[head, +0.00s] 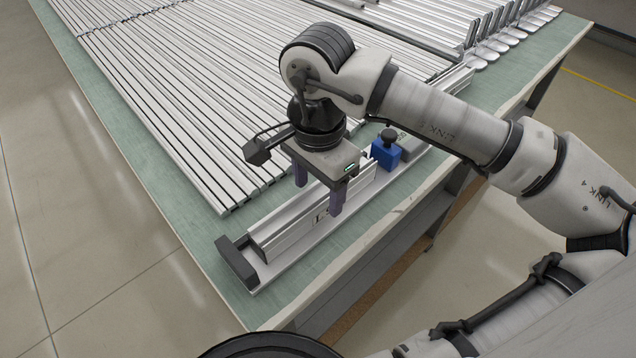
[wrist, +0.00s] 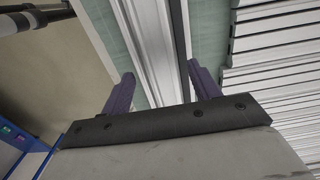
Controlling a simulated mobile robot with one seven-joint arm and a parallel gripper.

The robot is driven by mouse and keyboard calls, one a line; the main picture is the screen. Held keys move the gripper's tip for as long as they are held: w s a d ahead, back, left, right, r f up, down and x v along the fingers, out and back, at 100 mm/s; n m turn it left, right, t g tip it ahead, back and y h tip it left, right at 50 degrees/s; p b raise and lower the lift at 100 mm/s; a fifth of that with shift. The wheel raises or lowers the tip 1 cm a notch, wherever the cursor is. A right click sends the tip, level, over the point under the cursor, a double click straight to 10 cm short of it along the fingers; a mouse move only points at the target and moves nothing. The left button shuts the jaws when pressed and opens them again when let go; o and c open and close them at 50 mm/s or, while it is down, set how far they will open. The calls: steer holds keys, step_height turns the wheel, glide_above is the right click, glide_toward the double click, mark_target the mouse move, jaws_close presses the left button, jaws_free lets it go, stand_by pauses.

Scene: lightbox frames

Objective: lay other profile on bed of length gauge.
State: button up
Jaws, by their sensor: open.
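The length gauge (head: 283,272) lies along the table's near edge, with a black end stop (head: 237,262) at its left end and a blue block (head: 386,150) further up its length. A silver ribbed bar (head: 285,233) runs along its bed; I cannot tell whether it is a loose profile or part of the gauge. My gripper (head: 320,192) is open above this bar, pointing down. In the wrist view, my fingers (wrist: 162,92) stand apart on either side of silver rails (wrist: 150,45), with no visible grip. Many long silver profiles (head: 185,110) lie side by side on the table behind.
A green-topped table (head: 140,170) bears everything. More bars with rounded ends (head: 490,50) lie at the back right. A grey block (head: 408,150) sits beside the blue one. A narrow bare strip of tabletop separates the profile rows from the gauge.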

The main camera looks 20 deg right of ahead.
step_height(320, 180, up, 14)
steer(key=shift+b, duration=0.3)
